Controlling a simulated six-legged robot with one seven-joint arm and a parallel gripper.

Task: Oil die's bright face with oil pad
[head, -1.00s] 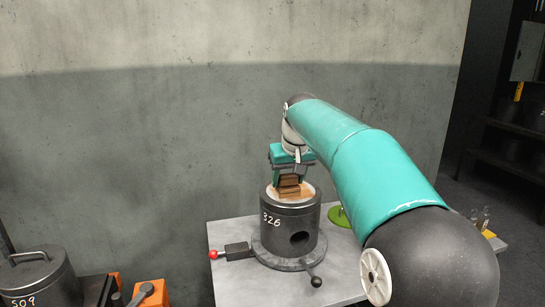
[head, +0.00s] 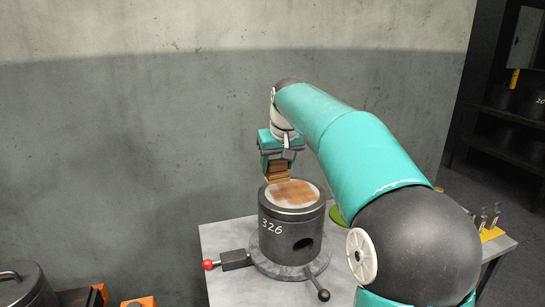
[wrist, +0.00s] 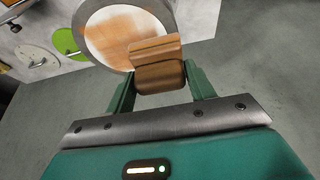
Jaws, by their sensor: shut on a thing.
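The die (head: 290,232) is a dark cylinder marked 326, upright on a round base on the grey table. Its bright top face (head: 310,199) carries a brownish oil film over the middle, with a paler rim. In the wrist view the face (wrist: 114,32) shows orange-brown patches and some whitish areas. My gripper (head: 278,170) is shut on the brown oil pad (head: 279,175), which sits above the back left part of the face. The pad also shows in the wrist view (wrist: 158,72), between the fingers and overlapping the face's edge. I cannot tell whether it touches the face.
A red-knobbed lever (head: 208,265) and a black-knobbed lever (head: 323,294) stick out from the die's base. Small bottles (head: 489,217) stand at the table's right end. A dark lidded pot (head: 22,288) is at lower left.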

